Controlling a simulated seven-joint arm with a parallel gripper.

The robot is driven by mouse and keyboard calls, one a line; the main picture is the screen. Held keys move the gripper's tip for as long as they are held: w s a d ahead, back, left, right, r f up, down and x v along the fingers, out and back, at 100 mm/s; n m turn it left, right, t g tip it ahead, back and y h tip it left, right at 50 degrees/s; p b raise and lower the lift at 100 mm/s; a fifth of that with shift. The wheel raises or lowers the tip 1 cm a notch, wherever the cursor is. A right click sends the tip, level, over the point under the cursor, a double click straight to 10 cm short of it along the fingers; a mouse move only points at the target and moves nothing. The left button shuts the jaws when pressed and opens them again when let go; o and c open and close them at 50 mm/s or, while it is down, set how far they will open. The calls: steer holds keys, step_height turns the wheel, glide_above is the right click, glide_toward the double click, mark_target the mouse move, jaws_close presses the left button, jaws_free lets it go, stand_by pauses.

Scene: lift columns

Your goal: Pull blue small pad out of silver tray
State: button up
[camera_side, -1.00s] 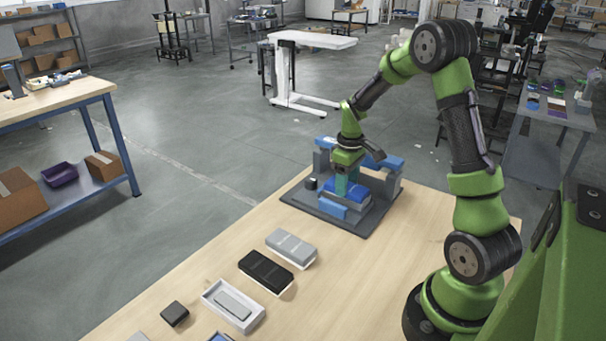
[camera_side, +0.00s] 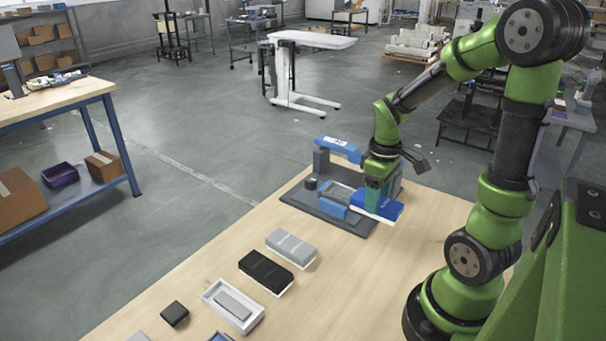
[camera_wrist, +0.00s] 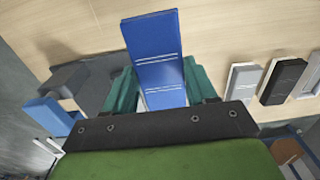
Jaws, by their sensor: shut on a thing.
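My gripper (camera_side: 376,190) has teal fingers and is shut on a flat blue block (camera_side: 380,206) with a pale lower edge. It holds the block above the front right of the grey fixture. The wrist view shows the block (camera_wrist: 155,58) between the fingers, with white lines across its face. At the bottom edge of the side view, a cut-off tray with a silvery rim (camera_side: 212,337) shows a small blue patch (camera_side: 222,339) inside. I cannot tell whether that patch is the small pad. My gripper is well away from it.
The grey fixture (camera_side: 358,228) has blue clamp parts (camera_side: 338,147) and a dark knob. A grey box (camera_side: 291,246), a black box (camera_side: 265,270), a pale tray (camera_side: 208,296) holding a grey pad and a dark block (camera_side: 175,313) line the wooden table (camera_side: 190,270).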

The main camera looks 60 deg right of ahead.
mark_target(383, 206)
steer(key=shift+s+a+r, duration=0.15)
steer(key=shift+s+a, duration=0.35)
steer(key=shift+s, duration=0.3)
steer(key=shift+s+a+r, duration=0.15)
steer(key=shift+s+r, duration=0.05)
steer(key=shift+r, duration=3.3)
